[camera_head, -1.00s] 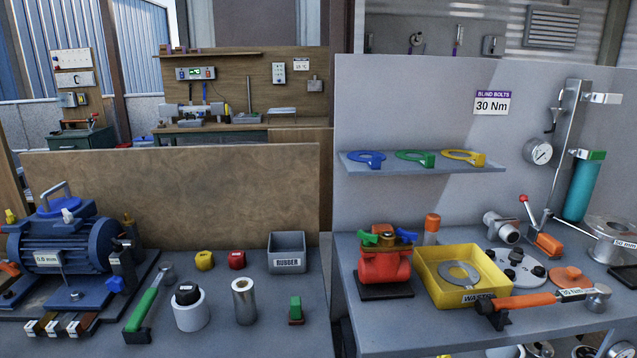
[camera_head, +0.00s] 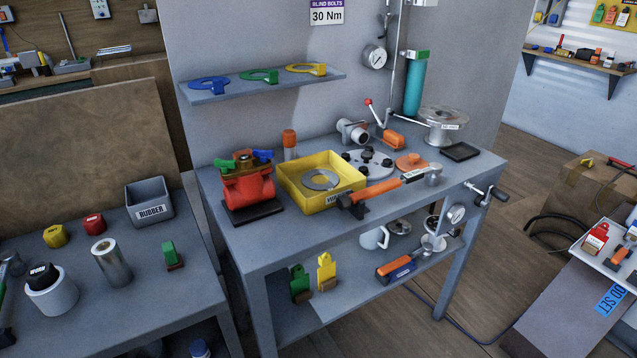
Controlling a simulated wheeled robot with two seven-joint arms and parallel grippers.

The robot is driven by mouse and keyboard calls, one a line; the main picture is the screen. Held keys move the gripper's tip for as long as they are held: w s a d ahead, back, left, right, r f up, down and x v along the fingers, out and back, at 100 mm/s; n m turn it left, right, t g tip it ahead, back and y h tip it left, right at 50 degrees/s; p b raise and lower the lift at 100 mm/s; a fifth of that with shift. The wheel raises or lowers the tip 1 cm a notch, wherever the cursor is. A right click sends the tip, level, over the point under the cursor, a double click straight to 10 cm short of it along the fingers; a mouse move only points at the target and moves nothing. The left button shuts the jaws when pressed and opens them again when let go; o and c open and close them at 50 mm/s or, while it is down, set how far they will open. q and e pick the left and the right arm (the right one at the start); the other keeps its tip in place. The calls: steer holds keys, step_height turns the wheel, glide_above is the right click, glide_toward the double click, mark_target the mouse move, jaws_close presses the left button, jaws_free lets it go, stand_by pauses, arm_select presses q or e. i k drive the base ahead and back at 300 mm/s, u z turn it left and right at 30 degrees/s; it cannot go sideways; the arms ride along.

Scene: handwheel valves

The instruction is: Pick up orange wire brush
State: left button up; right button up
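I cannot single out the orange wire brush with certainty. An orange-topped item with a dark blue side (camera_head: 396,268) lies on the lower shelf of the right workbench. A small orange piece with a dark end (camera_head: 617,256) lies in the white tray at the right edge; its shape is too small to tell. A green brush-like tool (camera_head: 300,284) and a yellow one (camera_head: 327,271) stand or hang at the lower shelf. Neither of my grippers is in view.
The workbench top (camera_head: 290,230) holds a red valve body (camera_head: 247,187), a yellow bin (camera_head: 318,200) and an orange-handled wrench (camera_head: 375,193). A crank handle (camera_head: 487,194) juts from its right end. A cardboard box (camera_head: 580,190) and black hose stand right; floor between is mostly open.

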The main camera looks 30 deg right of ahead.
mark_target(393, 141)
steer(key=z, duration=1.25)
